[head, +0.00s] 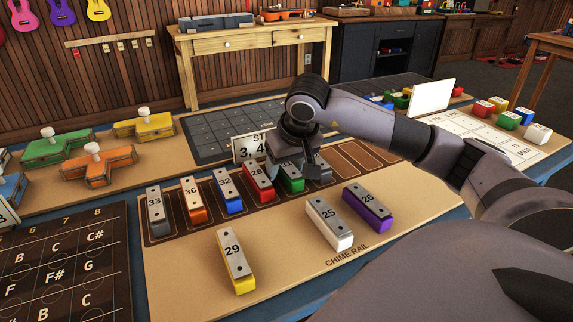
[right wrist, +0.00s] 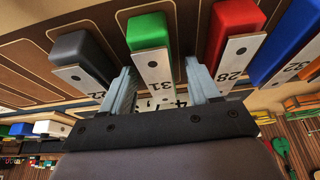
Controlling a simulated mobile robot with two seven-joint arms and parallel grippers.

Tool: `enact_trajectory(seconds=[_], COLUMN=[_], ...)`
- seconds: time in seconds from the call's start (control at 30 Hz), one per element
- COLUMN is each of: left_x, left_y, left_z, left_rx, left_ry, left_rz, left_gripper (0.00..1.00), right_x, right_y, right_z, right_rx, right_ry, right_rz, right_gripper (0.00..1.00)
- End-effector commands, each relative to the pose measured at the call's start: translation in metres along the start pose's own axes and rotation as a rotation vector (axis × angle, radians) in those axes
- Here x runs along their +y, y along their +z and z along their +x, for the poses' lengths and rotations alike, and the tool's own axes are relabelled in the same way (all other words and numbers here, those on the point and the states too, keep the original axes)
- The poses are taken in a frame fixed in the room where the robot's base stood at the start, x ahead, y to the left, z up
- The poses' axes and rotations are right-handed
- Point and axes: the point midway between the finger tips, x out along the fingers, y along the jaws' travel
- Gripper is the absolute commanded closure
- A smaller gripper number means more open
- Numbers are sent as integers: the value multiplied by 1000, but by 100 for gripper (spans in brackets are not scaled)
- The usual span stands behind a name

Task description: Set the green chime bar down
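The green chime bar (head: 292,184), with a pale top plate, is in the row on the brown chime rail (head: 375,157), between the red bar (head: 258,181) and a grey bar (head: 323,172). In the right wrist view the green bar (right wrist: 148,32) reads 31 and lines up with its neighbours. My right gripper (head: 298,163) is low over it. In the wrist view my right gripper's fingers (right wrist: 162,88) stand on either side of its plate, with narrow gaps showing. The gripper hides part of the bar in the head view. My left gripper is not in view.
Blue, orange and grey bars continue the row to the left. Yellow bar 29 (head: 237,261), white bar 25 (head: 328,224) and purple bar 26 (head: 367,208) lie in front on the tan board. Empty rail slots are to the right. A number sign (head: 250,147) stands behind.

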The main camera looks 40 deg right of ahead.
Motion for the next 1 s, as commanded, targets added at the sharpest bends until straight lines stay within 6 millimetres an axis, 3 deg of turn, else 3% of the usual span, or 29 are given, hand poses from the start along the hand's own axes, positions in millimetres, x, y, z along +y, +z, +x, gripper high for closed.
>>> enact_trajectory(seconds=[0.17,0.27,0.7,1.0], left_x=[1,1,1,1], left_y=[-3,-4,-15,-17], left_z=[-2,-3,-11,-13], left_rx=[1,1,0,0], left_ry=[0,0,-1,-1], left_rz=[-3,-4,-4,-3], left_gripper=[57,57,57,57], right_x=[0,0,0,0], right_y=[-2,-3,-3,-1], right_z=[-4,-16,-105,-123], right_rx=[-1,3,4,0], right_ry=[0,0,-1,1], right_rz=[0,-1,-1,1], right_gripper=[39,39,39,39])
